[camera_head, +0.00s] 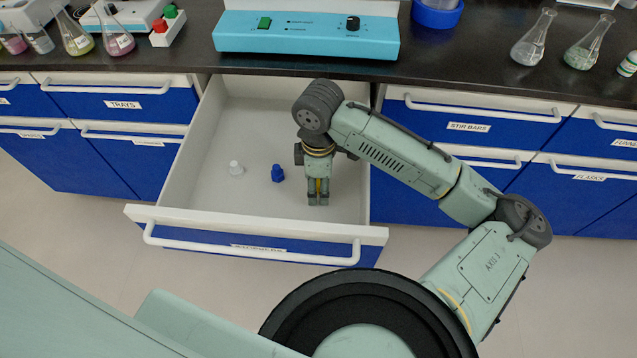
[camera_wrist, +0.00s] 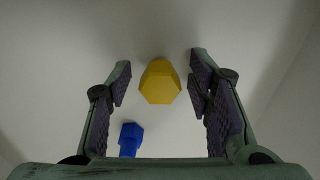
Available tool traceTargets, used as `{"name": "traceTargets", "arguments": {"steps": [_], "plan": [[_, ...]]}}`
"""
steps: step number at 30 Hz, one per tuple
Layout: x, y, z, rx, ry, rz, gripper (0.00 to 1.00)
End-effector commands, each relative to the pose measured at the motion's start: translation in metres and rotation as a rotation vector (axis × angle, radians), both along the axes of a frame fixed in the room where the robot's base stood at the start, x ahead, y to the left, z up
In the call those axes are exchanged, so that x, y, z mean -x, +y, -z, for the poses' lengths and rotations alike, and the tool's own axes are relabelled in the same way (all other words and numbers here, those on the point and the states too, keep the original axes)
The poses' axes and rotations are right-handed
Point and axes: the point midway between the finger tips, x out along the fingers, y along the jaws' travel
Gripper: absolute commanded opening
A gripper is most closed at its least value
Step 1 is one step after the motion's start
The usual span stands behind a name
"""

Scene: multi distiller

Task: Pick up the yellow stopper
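The yellow stopper (camera_wrist: 160,82) has a hexagonal top and lies in the wrist view between the two fingertips, with a gap on each side. My gripper (camera_wrist: 161,76) is open around it, and neither finger is seen to touch it. In the head view my gripper (camera_head: 318,199) points down inside the open drawer (camera_head: 210,135), towards its right side. There the fingers hide most of the stopper, and only a sliver of yellow shows between them.
A blue stopper (camera_head: 278,173) stands left of my gripper; it also shows in the wrist view (camera_wrist: 130,139). A white stopper (camera_head: 236,168) is farther left. The drawer's front wall (camera_head: 255,229) and right wall (camera_head: 368,195) are close by. A light-blue device (camera_head: 307,35) stands on the counter behind.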

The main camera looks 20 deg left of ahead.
Motion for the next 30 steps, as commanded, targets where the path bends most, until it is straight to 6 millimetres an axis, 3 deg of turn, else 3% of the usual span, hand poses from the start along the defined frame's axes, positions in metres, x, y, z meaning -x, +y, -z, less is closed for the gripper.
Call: {"name": "traceTargets", "arguments": {"steps": [14,23,30], "plan": [[0.0,0.0,0.0,0.0,0.0,0.0,0.14],[0.0,0.0,-0.004,0.0,-0.001,-0.001,0.13],[0.0,0.001,-0.043,0.0,-0.003,-0.002,0.13]]}}
